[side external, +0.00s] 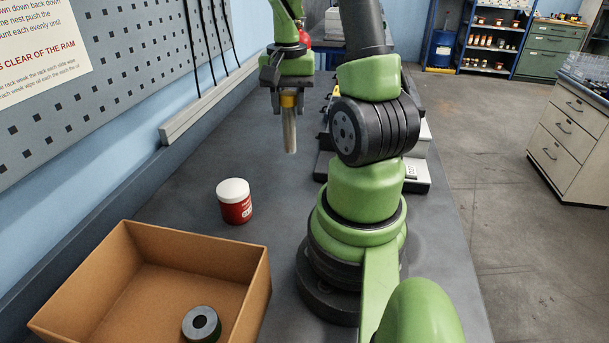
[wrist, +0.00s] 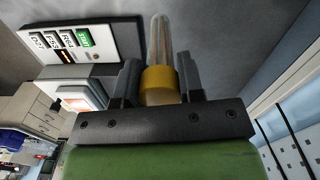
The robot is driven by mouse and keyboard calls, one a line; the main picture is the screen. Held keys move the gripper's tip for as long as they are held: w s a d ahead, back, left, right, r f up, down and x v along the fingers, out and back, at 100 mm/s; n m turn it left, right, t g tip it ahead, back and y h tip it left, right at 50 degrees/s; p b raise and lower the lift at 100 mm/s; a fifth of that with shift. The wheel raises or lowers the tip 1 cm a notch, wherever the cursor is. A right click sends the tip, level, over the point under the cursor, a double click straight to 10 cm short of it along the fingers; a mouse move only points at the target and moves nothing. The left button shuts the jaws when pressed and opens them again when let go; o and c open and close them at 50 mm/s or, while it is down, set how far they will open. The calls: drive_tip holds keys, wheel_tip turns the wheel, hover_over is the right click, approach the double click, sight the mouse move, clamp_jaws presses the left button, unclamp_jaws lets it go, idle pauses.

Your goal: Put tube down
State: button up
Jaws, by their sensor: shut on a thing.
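A clear tube (side external: 290,134) with a yellow cap (side external: 289,100) hangs upright from my gripper (side external: 286,96), with its lower end pointing down above the grey bench. In the wrist view my gripper (wrist: 160,88) is shut around the yellow cap (wrist: 159,80), and the clear tube (wrist: 159,38) sticks out beyond the fingers. The tube looks apart from the bench in the side view, though the exact gap is hard to tell.
A red jar with a white lid (side external: 235,203) stands on the bench (side external: 185,200). An open cardboard box (side external: 262,285) at lower left holds a dark ring-shaped part (side external: 201,324). A machine with labelled buttons (wrist: 85,38) shows in the wrist view. Bench around the jar is clear.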

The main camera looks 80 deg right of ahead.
sight(291, 146)
wheel_tip(291, 146, down, 10)
drive_tip(key=shift+s+r, duration=0.1)
drive_tip(key=shift+r, duration=0.1)
drive_tip(key=shift+f, duration=0.2)
drive_tip(key=o, duration=1)
drive_tip(key=shift+r, duration=0.15)
